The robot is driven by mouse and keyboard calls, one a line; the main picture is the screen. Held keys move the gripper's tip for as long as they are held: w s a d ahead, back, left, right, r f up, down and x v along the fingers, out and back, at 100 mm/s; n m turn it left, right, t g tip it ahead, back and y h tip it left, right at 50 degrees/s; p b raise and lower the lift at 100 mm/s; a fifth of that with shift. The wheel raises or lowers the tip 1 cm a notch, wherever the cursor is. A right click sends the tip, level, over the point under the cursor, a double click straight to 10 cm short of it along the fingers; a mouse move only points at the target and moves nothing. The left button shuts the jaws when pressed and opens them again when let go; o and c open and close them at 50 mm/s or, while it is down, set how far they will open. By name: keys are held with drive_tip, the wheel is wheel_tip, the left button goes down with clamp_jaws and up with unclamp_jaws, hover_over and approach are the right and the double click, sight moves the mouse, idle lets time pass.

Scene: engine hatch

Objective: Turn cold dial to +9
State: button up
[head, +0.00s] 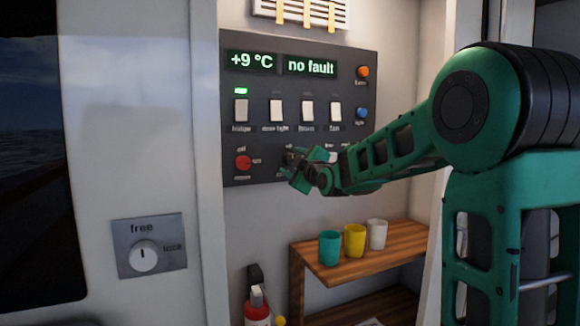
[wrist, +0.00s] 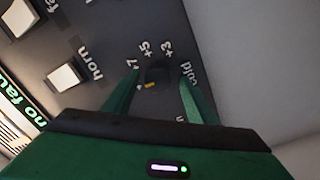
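The dark cold dial (wrist: 158,72) sits on the panel between my two green fingers in the wrist view. Its yellow mark points to the lower left, past the +7 label; a number there is hidden by my gripper. The +3, +5, +7 and "cold" labels show around it. My gripper (wrist: 159,79) is open around the dial, with a small gap on each side. In the head view my gripper (head: 298,170) is at the panel's lower middle and hides most of the dial. The temperature display (head: 252,62) reads +9 °C.
The dark panel (head: 310,85) also holds several white switches, a red knob (head: 243,162), an orange button (head: 363,72) and a blue button (head: 361,112). The other display (head: 310,67) reads "no fault". Below stands a wooden shelf (head: 385,250) with three cups. A lock plate (head: 150,245) is at left.

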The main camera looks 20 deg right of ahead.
drive_tip(key=s, duration=1)
drive_tip(key=shift+s+a+f, duration=0.15)
drive_tip(key=shift+s+f, duration=0.05)
drive_tip(key=shift+s, duration=0.1)
drive_tip(key=shift+f, duration=0.1)
drive_tip(key=s+d+f+m+g+h, duration=0.1)
drive_tip(key=s+d+f+m+g, duration=0.3)
drive_tip(key=s+f, duration=0.55)
drive_tip(key=s+d+f+m+g, duration=0.1)
drive_tip(key=s+f+m+g, duration=0.45)
drive_tip(key=s+f, duration=0.4)
drive_tip(key=s+a+f+m+g, duration=0.1)
drive_tip(key=s+f+m+g, duration=0.3)
drive_tip(key=s, duration=0.7)
drive_tip(key=s+a+f+m+g+y, duration=0.1)
drive_tip(key=s+f+m+g, duration=0.3)
drive_tip(key=s, duration=0.7)
wheel_tip(320, 180, down, 2)
drive_tip(key=shift+a+f+g+y, duration=0.15)
drive_tip(key=shift+a+g+y, duration=0.15)
drive_tip(key=shift+g, duration=0.15)
drive_tip(key=shift+s, duration=0.1)
